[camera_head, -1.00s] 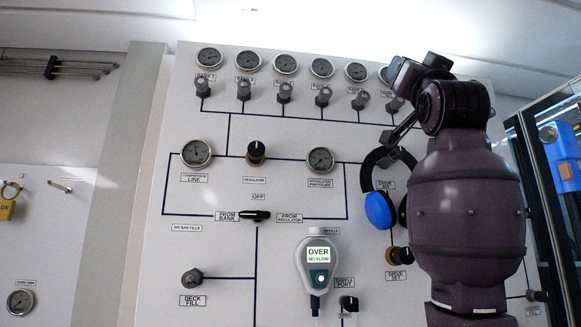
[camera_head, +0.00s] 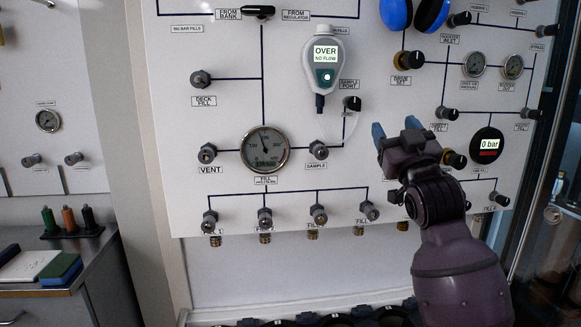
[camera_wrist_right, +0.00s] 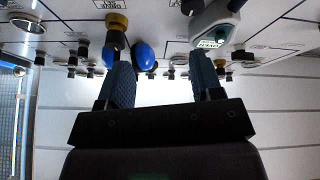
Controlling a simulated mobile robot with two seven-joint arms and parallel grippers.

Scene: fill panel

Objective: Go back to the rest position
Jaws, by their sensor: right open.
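My right gripper (camera_head: 396,131) stands in front of the lower right part of the fill panel (camera_head: 225,130) in the head view. Its blue fingers are apart with nothing between them. In the right wrist view the open gripper (camera_wrist_right: 161,75) points up towards the panel, its two textured fingers spread and empty. Its arm hides part of the panel's lower right, including some labels and fittings. My left gripper is in neither view.
A handheld analyzer (camera_head: 323,65) reading "OVER NO FLOW" hangs on the panel. Blue ear defenders (camera_head: 396,12) hang at the top. A fill gauge (camera_head: 265,150) and several valves are near.

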